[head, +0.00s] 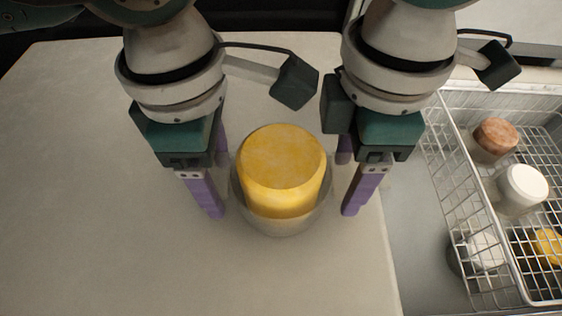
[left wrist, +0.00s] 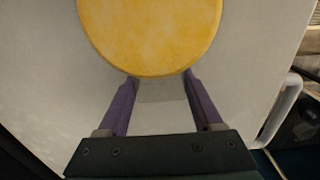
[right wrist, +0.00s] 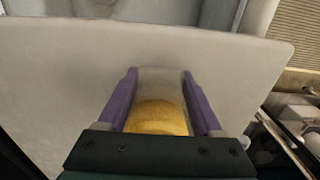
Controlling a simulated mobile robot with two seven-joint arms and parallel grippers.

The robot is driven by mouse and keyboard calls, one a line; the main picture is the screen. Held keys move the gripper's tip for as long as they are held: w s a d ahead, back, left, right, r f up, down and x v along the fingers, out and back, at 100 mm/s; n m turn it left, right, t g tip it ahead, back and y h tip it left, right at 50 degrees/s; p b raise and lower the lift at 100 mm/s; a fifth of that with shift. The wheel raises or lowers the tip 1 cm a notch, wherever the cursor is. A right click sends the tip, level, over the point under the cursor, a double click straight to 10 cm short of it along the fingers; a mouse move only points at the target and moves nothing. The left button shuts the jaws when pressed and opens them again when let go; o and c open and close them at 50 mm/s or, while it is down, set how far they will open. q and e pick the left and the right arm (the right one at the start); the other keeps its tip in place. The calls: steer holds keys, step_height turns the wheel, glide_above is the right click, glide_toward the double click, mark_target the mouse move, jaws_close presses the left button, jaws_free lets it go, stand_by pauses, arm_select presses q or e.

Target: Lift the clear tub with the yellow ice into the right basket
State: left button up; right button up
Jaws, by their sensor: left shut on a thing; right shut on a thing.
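The clear tub (head: 279,226) stands upright on the pale table, with the yellow ice (head: 283,160) rising above its rim. My left gripper (head: 219,187) is at the tub's left side, shut on its wall. My right gripper (head: 348,187) is at the right side, also shut on the wall. In the left wrist view the clear wall (left wrist: 163,90) lies between the purple fingers, below the yellow ice (left wrist: 150,35). In the right wrist view the tub (right wrist: 160,84) and ice (right wrist: 158,118) show between the fingers. I cannot tell whether its base touches the table.
A wire basket (head: 463,169) stands at the right, beyond the table's right edge. It holds a brown-topped tub (head: 496,138), a white-topped tub (head: 522,186) and a yellow item (head: 548,246). Another pale item (head: 483,250) shows behind its wires. The table (head: 80,200) is clear at the left.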

arm_select(q)
steer(key=shift+c, duration=1.3)
arm_select(e)
steer(key=shift+c, duration=1.3)
arm_select(q)
steer(key=shift+r, duration=0.1)
